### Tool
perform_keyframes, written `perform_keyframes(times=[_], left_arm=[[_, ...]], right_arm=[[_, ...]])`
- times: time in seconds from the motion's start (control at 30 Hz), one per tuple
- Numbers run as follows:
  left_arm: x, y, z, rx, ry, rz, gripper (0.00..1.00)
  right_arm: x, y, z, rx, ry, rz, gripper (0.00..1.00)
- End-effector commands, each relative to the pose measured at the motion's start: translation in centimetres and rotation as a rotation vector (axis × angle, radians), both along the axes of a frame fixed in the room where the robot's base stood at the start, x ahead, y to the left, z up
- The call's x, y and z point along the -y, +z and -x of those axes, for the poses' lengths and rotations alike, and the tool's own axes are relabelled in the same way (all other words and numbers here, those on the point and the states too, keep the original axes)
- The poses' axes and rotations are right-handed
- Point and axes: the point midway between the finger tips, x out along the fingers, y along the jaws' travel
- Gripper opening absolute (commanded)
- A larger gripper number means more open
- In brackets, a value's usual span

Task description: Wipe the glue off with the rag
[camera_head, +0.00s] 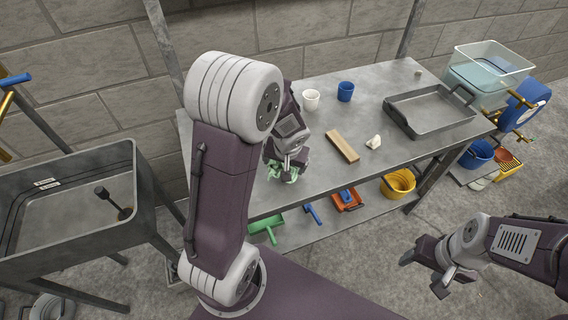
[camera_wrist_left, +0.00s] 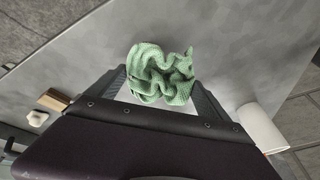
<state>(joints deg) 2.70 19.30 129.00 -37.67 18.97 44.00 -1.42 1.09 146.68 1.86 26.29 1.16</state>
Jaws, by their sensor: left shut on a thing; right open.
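A crumpled green rag (camera_head: 276,170) is at the left part of the grey table (camera_head: 300,185). My left gripper (camera_head: 285,168) is shut on the rag and points down at the tabletop. In the left wrist view the rag (camera_wrist_left: 160,75) bunches out between the two fingers, over the grey surface. I cannot tell whether it touches the tabletop. I cannot make out any glue; the arm and the rag hide part of the table. My right gripper (camera_head: 428,272) is open and empty, low at the right, away from the table.
A wooden block (camera_head: 342,146) and a small white lump (camera_head: 373,142) lie right of the rag. A white cup (camera_head: 311,100) and a blue cup (camera_head: 345,91) stand behind. A grey tray (camera_head: 432,128) is at the right.

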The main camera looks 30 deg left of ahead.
Motion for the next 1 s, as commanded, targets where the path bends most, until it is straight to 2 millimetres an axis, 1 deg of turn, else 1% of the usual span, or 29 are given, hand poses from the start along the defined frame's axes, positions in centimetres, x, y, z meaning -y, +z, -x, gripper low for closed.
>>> perform_keyframes(times=[0.17,1.0], left_arm=[[0.0,-0.1,0.0,0.000,0.000,0.000,0.46],[0.0,-1.6,0.0,0.000,0.000,0.000,0.46]], right_arm=[[0.0,-0.1,0.0,0.000,0.000,0.000,0.63],[0.0,-1.8,0.0,0.000,0.000,0.000,0.63]])
